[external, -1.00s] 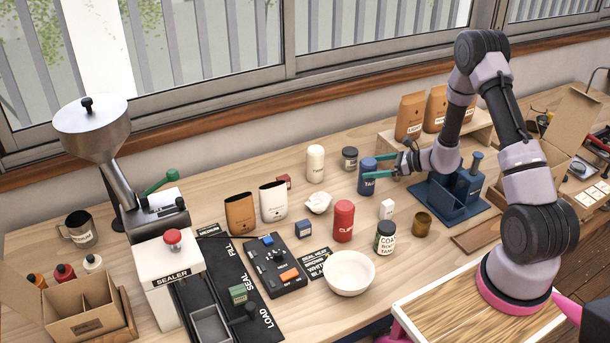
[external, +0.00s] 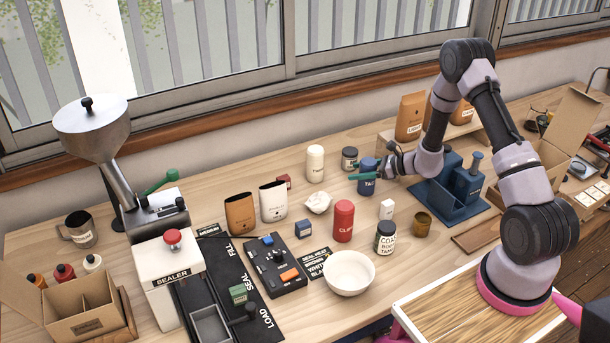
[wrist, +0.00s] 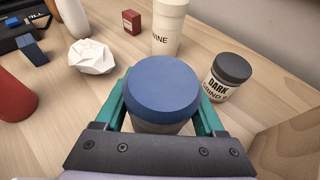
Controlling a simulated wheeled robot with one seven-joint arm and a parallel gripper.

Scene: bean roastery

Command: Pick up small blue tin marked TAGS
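The small blue tin (external: 367,183) stands upright on the wooden bench, left of the blue rack; part of its label, "TA", shows in the external view. In the wrist view the tin's blue lid (wrist: 164,88) fills the middle. My gripper (external: 362,176) is at the tin, with one green finger on each side of it. In the wrist view the fingers (wrist: 163,112) lie along both sides of the tin, close to its wall. Whether they press on it is hard to tell; the tin's lower part is hidden.
Near the tin stand a cream canister (external: 315,164), a dark-lidded jar labelled DARK (wrist: 227,78) and crumpled white paper (external: 318,203). A red tin (external: 343,221) stands in front. The blue rack (external: 451,194) is close on the right, below my forearm.

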